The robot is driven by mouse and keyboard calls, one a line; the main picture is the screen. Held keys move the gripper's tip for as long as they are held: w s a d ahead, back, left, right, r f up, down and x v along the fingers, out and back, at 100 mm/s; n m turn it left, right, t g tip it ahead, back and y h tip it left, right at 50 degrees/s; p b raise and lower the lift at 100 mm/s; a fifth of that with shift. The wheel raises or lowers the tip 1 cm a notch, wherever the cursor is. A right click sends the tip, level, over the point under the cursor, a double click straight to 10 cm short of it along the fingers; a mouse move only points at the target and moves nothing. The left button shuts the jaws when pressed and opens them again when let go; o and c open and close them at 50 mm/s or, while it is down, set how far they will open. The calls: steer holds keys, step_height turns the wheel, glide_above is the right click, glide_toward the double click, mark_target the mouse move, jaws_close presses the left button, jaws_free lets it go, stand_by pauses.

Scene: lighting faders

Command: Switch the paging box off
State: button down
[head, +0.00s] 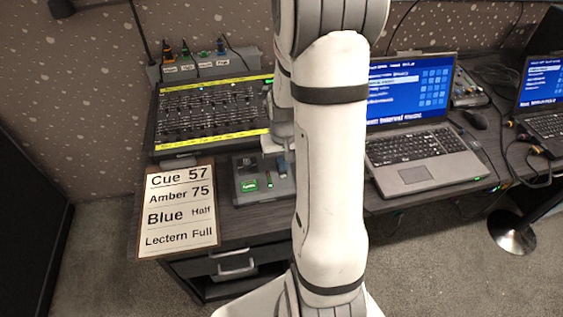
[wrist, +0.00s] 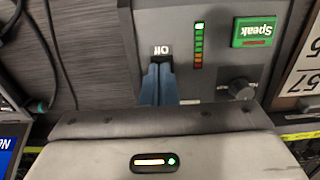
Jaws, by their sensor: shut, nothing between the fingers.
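The paging box (head: 248,197) is a grey unit at the desk's front edge, between the cue card and the laptop. In the wrist view the box (wrist: 216,60) shows a green Speak button (wrist: 254,32), a lit level meter (wrist: 198,46), a dark knob (wrist: 242,88) and an upside-down Off label (wrist: 161,50). My gripper (wrist: 158,80) is shut and empty, its blue fingertips together right beside the Off label. The fingers hide what lies under them; I cannot see the switch or whether they touch it. In the head view my arm covers part of the box.
A fader desk (head: 210,112) stands behind the box. A printed cue card (head: 179,212) lies at its left. An open laptop (head: 410,145) stands right of my arm, with a mouse (head: 474,119) beyond it. Cables run over the desk at the far right.

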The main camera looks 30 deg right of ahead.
steer(key=shift+s+a+f, duration=0.15)
steer(key=shift+s+f, duration=0.4)
steer(key=shift+f, duration=0.2)
steer(key=shift+r, duration=0.1)
steer(key=shift+w+d+r, duration=0.2)
steer(key=shift+w+r, duration=0.1)
steer(key=shift+w, duration=0.4)
steer(key=shift+w+r+p, duration=0.1)
steer(key=shift+r+p, duration=0.2)
step_height(320, 180, up, 14)
steer(key=p, duration=0.3)
steer(key=shift+s, duration=0.3)
steer(key=shift+a+r, duration=0.1)
